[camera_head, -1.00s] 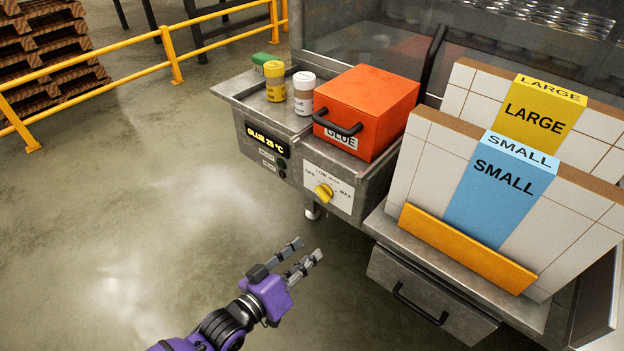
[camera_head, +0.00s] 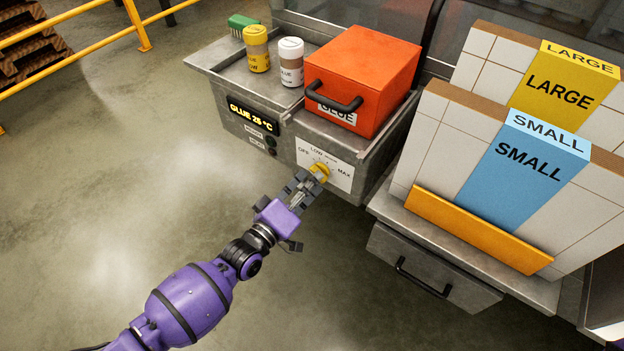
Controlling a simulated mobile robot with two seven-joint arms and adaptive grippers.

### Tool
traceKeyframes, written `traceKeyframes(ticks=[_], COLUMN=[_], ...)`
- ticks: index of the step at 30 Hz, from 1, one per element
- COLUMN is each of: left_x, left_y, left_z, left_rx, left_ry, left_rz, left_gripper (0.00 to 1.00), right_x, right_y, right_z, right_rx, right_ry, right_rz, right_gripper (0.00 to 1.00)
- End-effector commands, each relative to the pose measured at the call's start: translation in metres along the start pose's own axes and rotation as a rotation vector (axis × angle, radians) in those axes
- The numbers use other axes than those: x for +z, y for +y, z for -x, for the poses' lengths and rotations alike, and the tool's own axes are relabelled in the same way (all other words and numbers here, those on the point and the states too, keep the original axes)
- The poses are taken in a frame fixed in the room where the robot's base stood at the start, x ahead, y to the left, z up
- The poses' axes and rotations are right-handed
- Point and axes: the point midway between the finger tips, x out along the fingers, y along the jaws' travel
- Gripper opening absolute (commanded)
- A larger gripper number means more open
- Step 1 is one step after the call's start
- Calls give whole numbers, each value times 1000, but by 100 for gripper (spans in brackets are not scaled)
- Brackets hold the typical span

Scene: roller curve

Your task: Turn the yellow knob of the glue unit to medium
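The glue unit's yellow knob (camera_head: 320,171) sits on a white dial plate (camera_head: 338,180) marked OFF, LOW, a small middle word and MAX. My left gripper (camera_head: 311,180) is at the knob, coming from the lower left. Its fingers are apart, with their tips beside the knob and covering part of it. I cannot tell whether they press on it. The knob's pointer is hidden, so its setting cannot be read. The display (camera_head: 252,117) reads GLUE 25 °C. My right gripper is not in view.
An orange glue box (camera_head: 372,65) with a black handle stands above the dial. Two glue bottles (camera_head: 291,62) and a green brush (camera_head: 242,22) are on the tray at left. Tile boards marked SMALL (camera_head: 545,155) and LARGE (camera_head: 565,85) stand at right. Floor at lower left is open.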

Motion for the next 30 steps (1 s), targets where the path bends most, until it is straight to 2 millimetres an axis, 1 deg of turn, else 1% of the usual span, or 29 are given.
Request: traceKeyframes(ticks=[1,4,11,12,19,30], left_x=[0,0,1,1,1,1], left_y=[0,0,0,0,0,0], left_z=[-5,-10,-10,-10,-10,-10], left_rx=[-1,0,-1,-1,-1,-1], left_ry=[0,-1,-1,-1,-1,-1], left_rz=[0,0,0,0,-1,-26], left_gripper=[31,31,31,30,0,0], right_x=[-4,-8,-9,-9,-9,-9], right_y=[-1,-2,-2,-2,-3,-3], right_z=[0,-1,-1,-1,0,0], right_rx=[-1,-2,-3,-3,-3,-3], right_ry=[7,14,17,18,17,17], right_rz=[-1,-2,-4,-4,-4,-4], right_gripper=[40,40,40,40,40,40])
